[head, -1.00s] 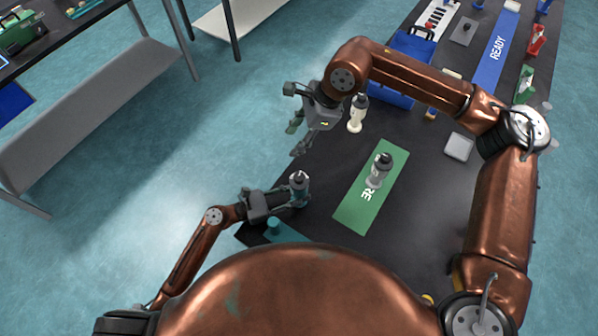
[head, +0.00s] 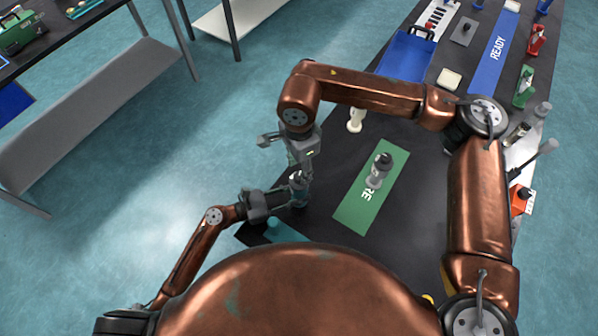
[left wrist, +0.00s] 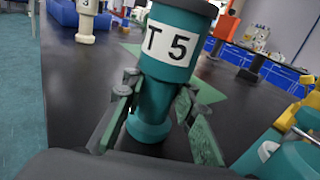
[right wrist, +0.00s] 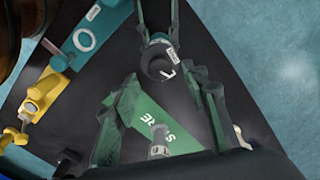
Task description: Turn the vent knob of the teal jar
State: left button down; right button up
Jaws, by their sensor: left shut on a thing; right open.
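The teal jar (head: 299,195) stands upright near the left edge of the dark table. In the left wrist view the jar (left wrist: 172,45) carries a white label reading "T 5". My left gripper (left wrist: 157,90) is shut around its narrower lower body. In the right wrist view the jar's dark top knob (right wrist: 158,66) shows a white mark. My right gripper (right wrist: 160,105) is open above the jar, fingers apart and pointing down. The knob appears slightly beyond the fingertips; I cannot tell whether they touch it. In the head view the right gripper partly hides the jar top.
A green mat (head: 350,213) with a grey, dark-topped jar (head: 379,170) lies to the right. A cream jar (head: 356,120) stands behind. A blue tray (head: 405,55) and a blue READY strip (head: 492,55) are farther back. A teal piece (head: 273,228) lies at the near left corner.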

aim_at(299, 178)
jog(key=shift+f, duration=1.5)
grip_shut()
